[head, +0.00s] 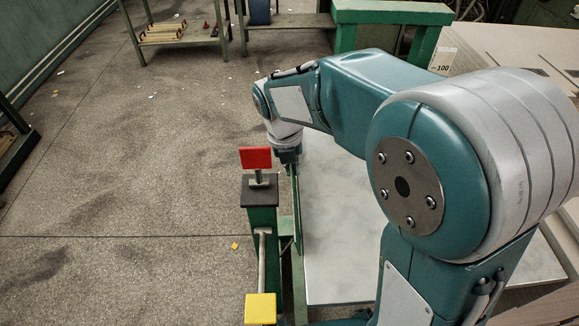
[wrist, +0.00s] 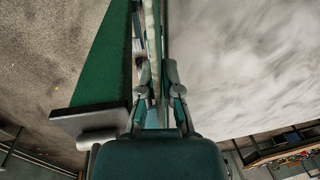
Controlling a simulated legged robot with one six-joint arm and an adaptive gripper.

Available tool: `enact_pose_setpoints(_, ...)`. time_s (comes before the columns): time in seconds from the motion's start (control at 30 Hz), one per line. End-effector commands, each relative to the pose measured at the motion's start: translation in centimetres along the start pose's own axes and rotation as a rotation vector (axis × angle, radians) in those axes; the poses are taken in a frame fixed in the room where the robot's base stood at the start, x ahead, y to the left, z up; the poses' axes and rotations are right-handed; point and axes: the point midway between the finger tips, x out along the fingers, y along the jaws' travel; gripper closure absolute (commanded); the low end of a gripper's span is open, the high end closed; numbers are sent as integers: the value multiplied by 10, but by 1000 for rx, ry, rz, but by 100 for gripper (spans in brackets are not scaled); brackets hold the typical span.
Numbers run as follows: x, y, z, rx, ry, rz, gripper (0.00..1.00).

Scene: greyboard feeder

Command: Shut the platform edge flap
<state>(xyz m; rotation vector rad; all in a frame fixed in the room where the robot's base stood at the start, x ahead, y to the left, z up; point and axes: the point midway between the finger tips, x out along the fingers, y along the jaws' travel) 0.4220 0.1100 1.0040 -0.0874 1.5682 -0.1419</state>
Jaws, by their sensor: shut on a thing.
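The pale platform (head: 335,225) lies right of my gripper, and its mottled top fills the upper right of the wrist view (wrist: 240,60). Along its left side runs a thin upright strip with a pale top edge (wrist: 152,30), seen nearly edge-on, which I take for the edge flap. In the head view a narrow green strip (head: 296,205) shows along that side. My gripper (wrist: 158,88) has its two fingers either side of the strip and is shut on it. In the head view the fingertips are mostly hidden below the wrist. How far the flap is tilted is unclear.
A green post with a black cap (head: 262,190) and a red plate (head: 255,158) stands close left of my gripper. A yellow block (head: 260,308) is nearer. Stacked greyboard (head: 510,50) is at the upper right. The floor on the left is mostly open.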

Motion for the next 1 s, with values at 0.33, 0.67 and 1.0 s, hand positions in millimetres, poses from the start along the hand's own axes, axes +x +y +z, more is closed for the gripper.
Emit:
enact_pose_setpoints(0.33, 2, -5, -1, 1, 7, 141, 100)
enact_pose_setpoints(0.67, 3, -6, -2, -1, 9, 162, 100)
enact_pose_setpoints(1.0, 2, -6, -2, -1, 8, 161, 60)
